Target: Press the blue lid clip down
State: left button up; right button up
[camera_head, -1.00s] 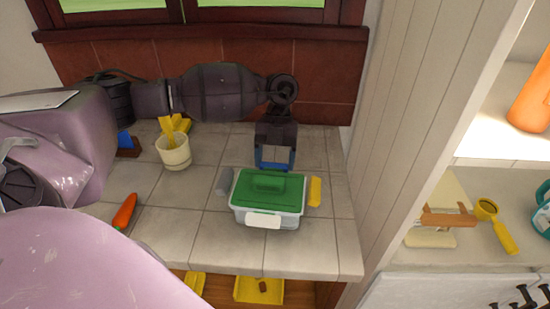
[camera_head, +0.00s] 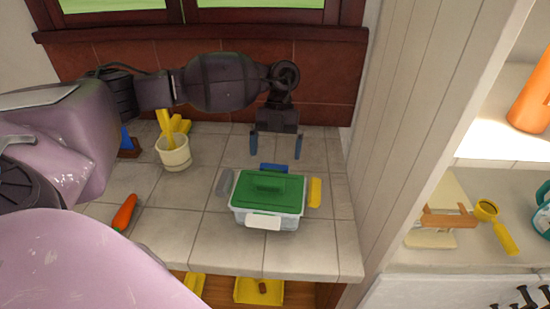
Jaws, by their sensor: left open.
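A clear box with a green lid (camera_head: 268,188) stands on the tiled counter. The blue lid clip (camera_head: 273,167) shows at the lid's back edge; I cannot tell its exact angle. A grey clip (camera_head: 225,182) is on the left side, a yellow clip (camera_head: 314,192) on the right and a white clip (camera_head: 263,221) at the front. My left gripper (camera_head: 275,149) is open and empty behind the box, its two fingers spread apart, and it does not appear to touch the blue clip. My right gripper is not in view.
A cream cup (camera_head: 174,153) with yellow utensils and a carrot (camera_head: 125,212) are on the counter to the left. A wooden wall panel (camera_head: 400,120) stands to the right. The brick backsplash (camera_head: 320,85) is close behind my left arm. The counter's front edge is just before the box.

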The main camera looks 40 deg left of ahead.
pick_arm(q)
jog(key=v, duration=0.7)
jog(key=shift+r, duration=0.4)
jog(key=shift+w+a, duration=0.1)
jog(key=shift+w, duration=0.05)
